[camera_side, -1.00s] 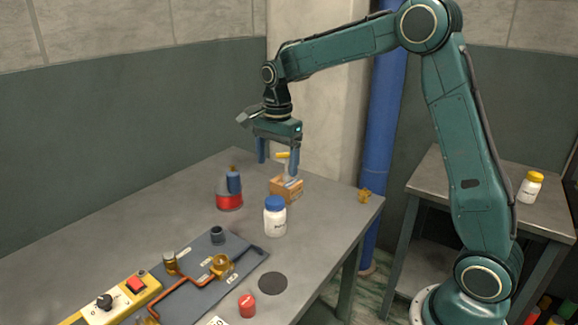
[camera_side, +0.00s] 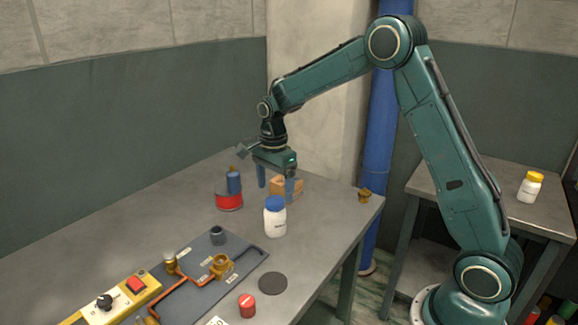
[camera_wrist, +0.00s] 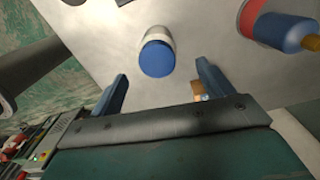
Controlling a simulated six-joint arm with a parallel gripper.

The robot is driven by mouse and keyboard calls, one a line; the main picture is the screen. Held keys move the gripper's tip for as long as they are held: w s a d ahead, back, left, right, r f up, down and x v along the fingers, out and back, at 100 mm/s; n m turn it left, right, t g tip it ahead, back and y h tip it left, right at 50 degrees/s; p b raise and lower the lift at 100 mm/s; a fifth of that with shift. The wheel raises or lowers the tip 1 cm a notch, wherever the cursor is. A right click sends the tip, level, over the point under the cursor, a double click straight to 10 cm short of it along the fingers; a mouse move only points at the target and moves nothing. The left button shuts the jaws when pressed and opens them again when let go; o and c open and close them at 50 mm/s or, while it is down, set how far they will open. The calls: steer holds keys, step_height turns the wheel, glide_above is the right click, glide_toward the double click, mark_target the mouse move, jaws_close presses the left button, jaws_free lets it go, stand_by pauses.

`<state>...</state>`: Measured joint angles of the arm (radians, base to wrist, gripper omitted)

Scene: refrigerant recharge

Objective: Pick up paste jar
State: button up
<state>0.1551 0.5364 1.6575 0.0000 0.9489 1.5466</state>
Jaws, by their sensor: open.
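A white jar with a blue lid (camera_side: 275,218) stands upright on the grey table. In the wrist view this jar (camera_wrist: 156,58) is seen from above, ahead of the fingers. A similar white jar with a yellow lid (camera_side: 530,187) stands on the side table at right. Neither label is readable, so I cannot tell from it which is the paste jar. My gripper (camera_side: 276,186) is open and empty, pointing down, behind the blue-lidded jar and in front of a small cardboard box. In the wrist view my fingers (camera_wrist: 161,75) are spread, with the jar beyond their tips.
The cardboard box (camera_side: 292,186) is partly hidden behind my fingers. A dark mat with copper piping (camera_side: 218,262), a dark disc (camera_side: 273,284) and a red cap (camera_side: 247,305) lie nearer the camera.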

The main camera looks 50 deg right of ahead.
mark_target(274, 200)
steer(key=shift+f, duration=1.2)
steer(key=shift+s+a+f, duration=0.1)
steer(key=shift+a+f, duration=0.05)
steer(key=shift+f, duration=1.15)
steer(key=shift+s+a+f, duration=0.1)
steer(key=shift+f, duration=1.2)
steer(key=c, duration=1.2)
steer(key=shift+c, duration=0.2)
steer(key=shift+w+r, duration=0.1)
steer(key=shift+r, duration=0.15)
step_height(274, 200, up, 20)
steer(key=shift+f, duration=0.15)
